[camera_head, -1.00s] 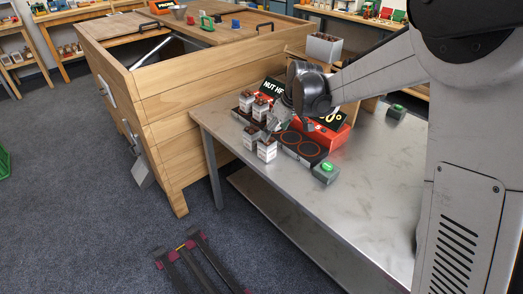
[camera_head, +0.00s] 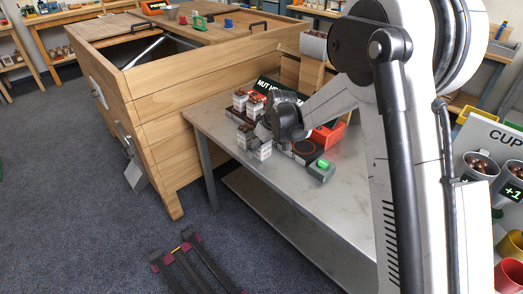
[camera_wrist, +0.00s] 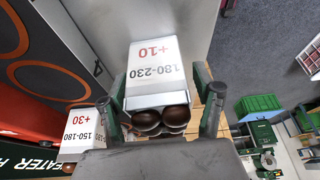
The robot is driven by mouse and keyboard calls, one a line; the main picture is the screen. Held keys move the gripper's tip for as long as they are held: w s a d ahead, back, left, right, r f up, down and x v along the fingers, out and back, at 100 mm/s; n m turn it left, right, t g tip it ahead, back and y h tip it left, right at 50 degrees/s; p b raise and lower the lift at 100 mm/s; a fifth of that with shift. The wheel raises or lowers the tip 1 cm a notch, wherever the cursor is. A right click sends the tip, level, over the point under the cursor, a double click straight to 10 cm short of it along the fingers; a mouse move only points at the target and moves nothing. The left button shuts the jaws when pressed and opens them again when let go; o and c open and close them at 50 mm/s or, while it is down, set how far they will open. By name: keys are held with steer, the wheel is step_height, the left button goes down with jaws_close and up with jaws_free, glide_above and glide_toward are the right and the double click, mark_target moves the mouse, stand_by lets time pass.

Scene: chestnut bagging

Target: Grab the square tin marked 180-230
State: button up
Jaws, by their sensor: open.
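The square tin marked 180-230 (camera_wrist: 155,62) fills the middle of the wrist view. It is white with a red +10, and round brown chestnuts show at its near end. My gripper (camera_wrist: 163,82) is open, with one finger on each side of this tin; I cannot tell whether they touch it. In the head view my gripper (camera_head: 268,128) is at the front pair of tins on the metal table (camera_head: 300,212). The front right tin (camera_head: 263,151) and front left tin (camera_head: 244,138) are partly visible; their marks are too small to read there.
A tin marked 150-180 with +30 (camera_wrist: 82,132) stands close by on the left in the wrist view. Two more tins stand behind, one being the back left tin (camera_head: 240,97). A ringed plate (camera_head: 304,149), a green-topped box (camera_head: 321,168) and a red box (camera_head: 330,135) are to the right.

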steer(key=shift+w+f, duration=0.1)
steer(key=shift+f, duration=0.1)
steer(key=c, duration=1.3)
steer(key=shift+r, duration=0.1)
